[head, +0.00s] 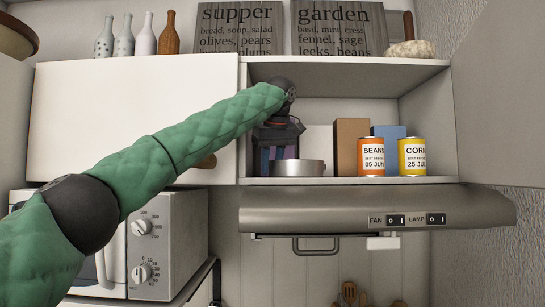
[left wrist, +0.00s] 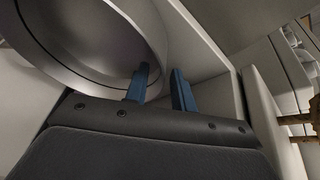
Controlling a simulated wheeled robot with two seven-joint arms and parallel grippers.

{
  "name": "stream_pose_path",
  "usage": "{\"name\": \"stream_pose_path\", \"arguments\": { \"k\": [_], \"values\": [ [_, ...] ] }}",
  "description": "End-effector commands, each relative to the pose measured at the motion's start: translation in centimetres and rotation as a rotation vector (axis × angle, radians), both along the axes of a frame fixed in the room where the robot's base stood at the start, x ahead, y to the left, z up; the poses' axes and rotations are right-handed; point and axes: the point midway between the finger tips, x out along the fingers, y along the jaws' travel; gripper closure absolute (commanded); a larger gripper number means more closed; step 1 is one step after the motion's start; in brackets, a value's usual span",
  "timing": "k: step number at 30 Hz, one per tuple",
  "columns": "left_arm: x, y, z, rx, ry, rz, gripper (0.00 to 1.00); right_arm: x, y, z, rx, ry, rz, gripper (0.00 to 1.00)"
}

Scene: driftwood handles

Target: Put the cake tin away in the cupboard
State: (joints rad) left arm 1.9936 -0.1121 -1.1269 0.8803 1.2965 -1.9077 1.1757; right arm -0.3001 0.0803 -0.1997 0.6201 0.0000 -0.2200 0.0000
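The cake tin (head: 301,168) is a round, shallow grey metal tin. It appears to sit on the cupboard's lower shelf (head: 350,181), at the left near the front edge. In the left wrist view the tin (left wrist: 150,22) is large at upper left. My left gripper's blue fingers (left wrist: 162,88) are apart, one over the tin's inside and one beyond its wall. Contact with the wall cannot be told. My right gripper is not in view.
A brown box (head: 350,142), a blue box (head: 388,136), a beans can (head: 371,157) and a corn can (head: 411,156) stand right of the tin. A white door (head: 130,115) is left of the opening. The range hood (head: 320,208) juts out below.

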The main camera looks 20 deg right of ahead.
Motion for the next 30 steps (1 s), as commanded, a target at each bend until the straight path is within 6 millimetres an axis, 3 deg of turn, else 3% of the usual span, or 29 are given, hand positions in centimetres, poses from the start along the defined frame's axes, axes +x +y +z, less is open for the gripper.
{"name": "stream_pose_path", "arguments": {
  "k": [7,15,21,30],
  "values": [
    [-1.1,-0.1,2.1,-0.002,0.000,0.000,0.75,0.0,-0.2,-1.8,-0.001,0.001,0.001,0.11],
    [-3.2,0.0,7.1,-0.002,-0.001,0.000,0.75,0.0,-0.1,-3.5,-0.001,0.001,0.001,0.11],
    [-4.2,0.1,9.8,0.000,-0.001,0.001,0.75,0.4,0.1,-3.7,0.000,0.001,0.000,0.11],
    [-4.8,0.1,11.2,0.000,-0.001,0.000,0.75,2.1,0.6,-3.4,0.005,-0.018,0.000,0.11]
  ]
}}
